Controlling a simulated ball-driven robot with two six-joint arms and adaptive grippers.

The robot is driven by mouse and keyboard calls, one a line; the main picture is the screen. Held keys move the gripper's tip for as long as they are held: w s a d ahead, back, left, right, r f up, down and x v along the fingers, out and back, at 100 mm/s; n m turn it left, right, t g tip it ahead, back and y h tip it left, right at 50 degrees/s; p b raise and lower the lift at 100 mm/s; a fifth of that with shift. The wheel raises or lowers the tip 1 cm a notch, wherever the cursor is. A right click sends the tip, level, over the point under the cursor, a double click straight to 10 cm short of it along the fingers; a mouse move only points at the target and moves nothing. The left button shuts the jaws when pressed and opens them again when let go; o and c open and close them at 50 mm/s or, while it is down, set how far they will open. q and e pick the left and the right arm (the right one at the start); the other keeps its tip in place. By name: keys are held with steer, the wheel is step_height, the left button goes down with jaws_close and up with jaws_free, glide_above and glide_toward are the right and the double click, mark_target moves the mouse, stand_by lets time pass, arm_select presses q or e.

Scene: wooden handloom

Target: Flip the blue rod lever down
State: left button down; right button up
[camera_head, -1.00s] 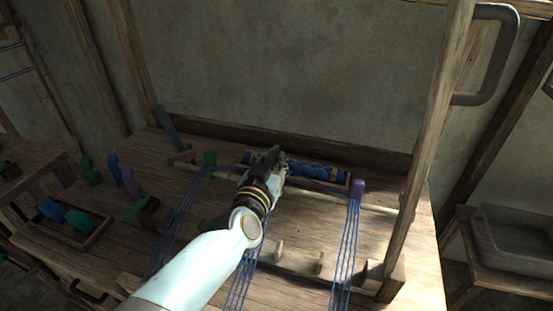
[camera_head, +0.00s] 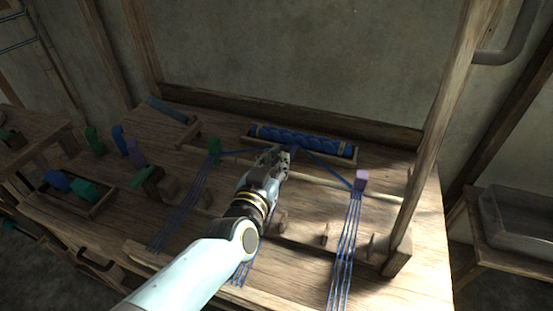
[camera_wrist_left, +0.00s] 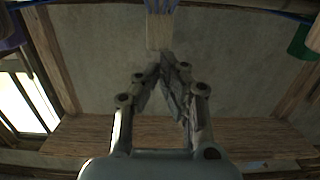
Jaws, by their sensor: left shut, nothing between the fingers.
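The blue rod lever (camera_head: 168,108) is a slate-blue rod at the back left of the loom table, slanting low, close to the tabletop, beside a small wooden bracket (camera_head: 189,134). My left gripper (camera_head: 284,152) is well to the right of the rod and apart from it, over the middle of the loom, just in front of a blue braided roll (camera_head: 300,139). In the left wrist view, its fingertips (camera_wrist_left: 168,62) meet, with nothing between them, just below the end of a wooden piece (camera_wrist_left: 159,28). My right gripper is out of view.
A green block (camera_head: 214,147) and a purple block (camera_head: 361,180) flank the loom, with blue threads (camera_head: 345,245) hanging in front. A wooden post (camera_head: 437,130) rises at the right. Coloured pieces stand at the left. A grey bin (camera_head: 515,235) sits far right.

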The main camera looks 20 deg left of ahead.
arm_select(q)
steer(key=s+d, duration=0.1)
steer(key=s, duration=0.8)
steer(key=shift+s, duration=0.25)
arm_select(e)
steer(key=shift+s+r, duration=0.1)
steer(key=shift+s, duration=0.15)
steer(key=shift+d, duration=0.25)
